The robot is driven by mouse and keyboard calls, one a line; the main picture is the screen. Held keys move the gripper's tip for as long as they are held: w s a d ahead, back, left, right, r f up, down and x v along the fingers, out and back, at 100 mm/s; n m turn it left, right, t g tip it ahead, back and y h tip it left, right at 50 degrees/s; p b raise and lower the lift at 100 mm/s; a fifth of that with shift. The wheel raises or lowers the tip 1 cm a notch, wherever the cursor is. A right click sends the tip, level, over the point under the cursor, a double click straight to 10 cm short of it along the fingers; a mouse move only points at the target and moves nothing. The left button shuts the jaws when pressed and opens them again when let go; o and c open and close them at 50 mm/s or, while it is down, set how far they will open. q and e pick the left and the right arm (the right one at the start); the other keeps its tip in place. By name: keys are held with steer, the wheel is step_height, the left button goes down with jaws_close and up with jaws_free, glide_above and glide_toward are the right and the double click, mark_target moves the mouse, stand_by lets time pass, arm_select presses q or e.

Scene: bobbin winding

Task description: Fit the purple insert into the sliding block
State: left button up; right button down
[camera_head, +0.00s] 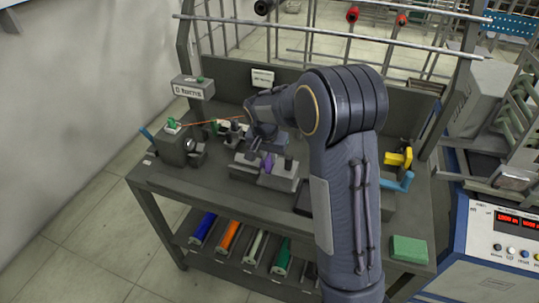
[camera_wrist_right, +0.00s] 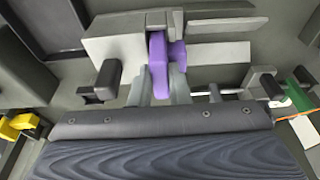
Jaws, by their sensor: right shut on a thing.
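The purple insert (camera_head: 268,162) is at the grey sliding block (camera_head: 279,179) on the workbench. In the right wrist view the purple insert (camera_wrist_right: 158,66) stands between my fingertips, against the edge of the light grey sliding block (camera_wrist_right: 116,50). My right gripper (camera_wrist_right: 160,88) is shut on the insert, one finger on each side. In the head view my right gripper (camera_head: 261,143) reaches down from above and behind the block. I cannot tell how deep the insert sits in the block. My left gripper is not in view.
A small machine with a green piece (camera_head: 172,125) stands left of the block. Yellow (camera_head: 398,158) and blue (camera_head: 397,182) handles are at the right. A green pad (camera_head: 409,249) lies at the front right. Coloured rolls (camera_head: 230,235) sit on the lower shelf.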

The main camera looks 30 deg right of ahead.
steer(key=c, duration=1.3)
jaws_free()
steer(key=shift+r, duration=0.1)
steer(key=v, duration=0.7)
steer(key=shift+s+r, duration=0.1)
steer(key=shift+r, duration=0.2)
steer(key=s+a+n+t+y, duration=0.2)
steer(key=s+a+n+y, duration=0.1)
steer(key=s, duration=1.1)
steer(key=s+a+r+n+t+y, duration=0.1)
steer(key=s+a+n+y, duration=0.2)
steer(key=s, duration=1)
steer(key=a+n, duration=0.2)
steer(key=a, duration=0.2)
steer(key=shift+s+r+t, duration=0.3)
steer(key=shift+s+t, duration=0.1)
steer(key=shift+a, duration=0.1)
